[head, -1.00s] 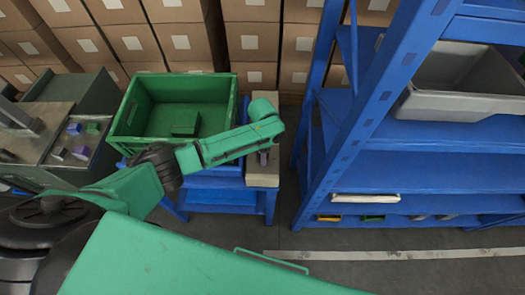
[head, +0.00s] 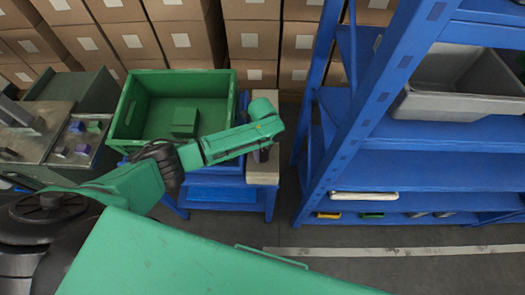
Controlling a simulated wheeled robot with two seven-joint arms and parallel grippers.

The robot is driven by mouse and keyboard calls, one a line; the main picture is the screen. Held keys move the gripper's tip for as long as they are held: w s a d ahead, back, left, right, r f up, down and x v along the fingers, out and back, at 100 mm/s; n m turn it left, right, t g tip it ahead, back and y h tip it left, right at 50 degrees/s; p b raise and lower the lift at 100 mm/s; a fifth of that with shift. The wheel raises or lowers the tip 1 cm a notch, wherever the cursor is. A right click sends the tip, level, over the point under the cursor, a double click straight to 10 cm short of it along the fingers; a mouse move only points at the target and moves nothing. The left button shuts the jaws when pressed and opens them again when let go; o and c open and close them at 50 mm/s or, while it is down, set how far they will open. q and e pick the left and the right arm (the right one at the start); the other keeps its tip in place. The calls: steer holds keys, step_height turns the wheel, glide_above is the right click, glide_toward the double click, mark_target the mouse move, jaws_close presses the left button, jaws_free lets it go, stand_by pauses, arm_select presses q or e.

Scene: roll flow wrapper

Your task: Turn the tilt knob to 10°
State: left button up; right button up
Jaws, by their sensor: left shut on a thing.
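My left arm comes in from the left and reaches over the green crate to a beige box (head: 263,174) on the blue stand. My left gripper (head: 262,155) is a small dark shape under the wrist, against the beige box. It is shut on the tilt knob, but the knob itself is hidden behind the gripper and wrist. No scale or angle marking can be read. My right gripper is not in view.
A green crate (head: 118,120) with a small green block (head: 185,122) inside stands on the blue stand (head: 230,198). A blue shelf rack (head: 428,163) with a grey bin (head: 460,104) is close on the right. Cardboard boxes (head: 188,38) line the back.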

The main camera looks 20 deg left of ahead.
mark_target(263, 153)
arm_select(q)
steer(key=shift+m, duration=0.5)
steer(key=o, duration=1.4)
steer(key=shift+c, duration=0.2)
step_height(263, 153, up, 15)
steer(key=b, duration=0.1)
steer(key=shift+f, duration=0.15)
steer(key=shift+d, duration=0.1)
